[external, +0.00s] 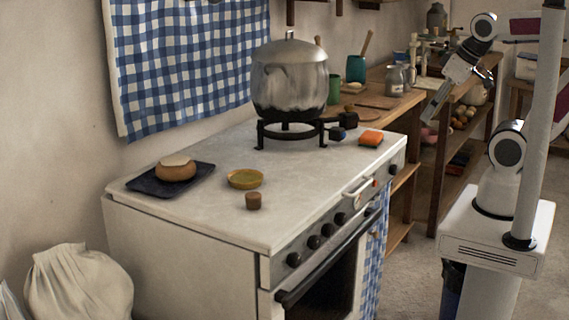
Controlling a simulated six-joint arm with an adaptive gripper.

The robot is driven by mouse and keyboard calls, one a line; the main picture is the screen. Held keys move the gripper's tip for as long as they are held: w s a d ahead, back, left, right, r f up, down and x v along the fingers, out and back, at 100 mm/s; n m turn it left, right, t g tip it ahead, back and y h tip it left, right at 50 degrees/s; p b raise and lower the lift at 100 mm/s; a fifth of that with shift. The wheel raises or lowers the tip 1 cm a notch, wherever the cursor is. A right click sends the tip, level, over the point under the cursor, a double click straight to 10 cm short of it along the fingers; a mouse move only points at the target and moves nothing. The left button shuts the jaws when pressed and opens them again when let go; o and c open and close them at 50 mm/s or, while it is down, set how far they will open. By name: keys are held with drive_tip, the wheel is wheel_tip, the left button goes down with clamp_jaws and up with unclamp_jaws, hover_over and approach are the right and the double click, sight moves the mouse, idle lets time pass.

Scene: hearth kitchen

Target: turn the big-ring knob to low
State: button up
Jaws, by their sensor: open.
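Several dark round knobs (314,242) line the front panel of the white stove (225,215). Another dark knob (393,169) sits at the panel's right end. Black knob-like fittings (347,120) show beside the black ring stand (289,132) under the large metal pot (289,80). I cannot tell which one is the big-ring knob, and no setting marks are readable. My gripper (437,102) is open and empty, in the air right of the stove's far right corner, apart from all knobs.
An orange sponge-like block (370,138), a yellow dish (245,179), a small brown cup (253,201) and a loaf (176,171) on a dark tray (150,184) are on the stove top. A towel (372,245) and oven handle (320,270) are at the front. A wooden counter (395,108) stands behind.

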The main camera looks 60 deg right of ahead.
drive_tip(key=s+a+f+n+g+y, duration=0.1)
drive_tip(key=s+a+f+n+g, duration=0.15)
drive_tip(key=a+f, duration=1)
drive_tip(key=s+a+f+n+g, duration=0.1)
drive_tip(key=a+f+g, duration=0.3)
drive_tip(key=a+f, duration=0.85)
drive_tip(key=a+f+m+t+h, duration=0.1)
drive_tip(key=a+f+m+t, duration=0.15)
drive_tip(key=f, duration=0.85)
drive_tip(key=a+f+m+t, duration=0.1)
drive_tip(key=f+m+t, duration=0.15)
drive_tip(key=f, duration=0.85)
drive_tip(key=w+d+m+t+h, duration=0.1)
drive_tip(key=w+d+m+t, duration=0.3)
drive_tip(key=w+t, duration=0.35)
drive_tip(key=w+r+m+t, duration=0.2)
drive_tip(key=r+t, duration=0.1)
drive_tip(key=r, duration=0.4)
drive_tip(key=w+a+r+m+t+y, duration=0.1)
drive_tip(key=w+r+m+t, duration=0.1)
drive_tip(key=r, duration=0.6)
drive_tip(key=shift+w+a+t, duration=0.3)
drive_tip(key=shift+w+t, duration=0.4)
drive_tip(key=shift+w, duration=0.15)
